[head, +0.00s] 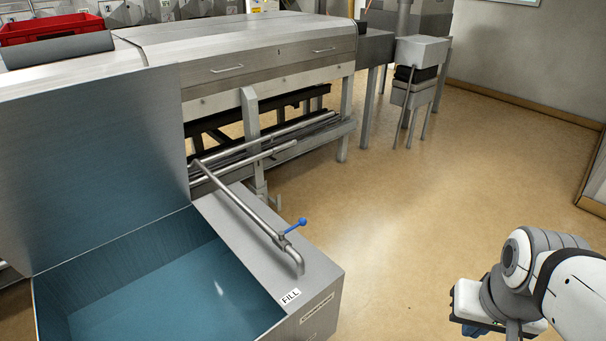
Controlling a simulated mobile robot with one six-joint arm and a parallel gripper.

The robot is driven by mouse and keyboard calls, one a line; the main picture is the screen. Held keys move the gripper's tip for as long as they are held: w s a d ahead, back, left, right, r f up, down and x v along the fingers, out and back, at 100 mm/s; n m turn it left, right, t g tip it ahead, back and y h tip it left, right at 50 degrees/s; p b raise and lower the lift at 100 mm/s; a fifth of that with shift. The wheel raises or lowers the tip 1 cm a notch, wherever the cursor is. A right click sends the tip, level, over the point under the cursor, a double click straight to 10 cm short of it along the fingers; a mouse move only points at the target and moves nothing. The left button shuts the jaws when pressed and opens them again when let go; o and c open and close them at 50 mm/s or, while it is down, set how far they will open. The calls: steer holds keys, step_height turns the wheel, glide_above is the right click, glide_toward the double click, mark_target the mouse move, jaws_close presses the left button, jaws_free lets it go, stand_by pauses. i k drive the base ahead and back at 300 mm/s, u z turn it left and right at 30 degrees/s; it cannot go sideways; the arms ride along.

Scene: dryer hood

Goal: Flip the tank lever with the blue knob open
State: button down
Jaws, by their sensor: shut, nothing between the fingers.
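The tank lever (294,228) has a blue handle ending in a blue knob (302,221). It sits on the metal fill pipe (242,204), just above the pipe's bent-down end, at the tank's right rim. The handle points up and to the right, away from the pipe. The tank (322,277) is steel, with blue-tinted water inside and a FILL label near its front right corner. My gripper is at the lower right, well right of the lever and apart from it. Its fingers are mostly hidden behind the white wrist or cut off by the bottom edge.
A long steel machine with a hood (250,48) stands behind the tank. A red crate (50,27) is at the back left. A small steel stand (420,52) is at the back. The tan floor (400,215) between the tank and my arm is clear.

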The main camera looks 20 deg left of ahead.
mark_target(302, 222)
steer(key=u, duration=0.45)
steer(key=i, duration=0.8)
steer(key=u, duration=0.35)
steer(key=k, duration=0.95)
steer(key=u, duration=0.15)
steer(key=i, duration=0.95)
steer(key=z, duration=0.1)
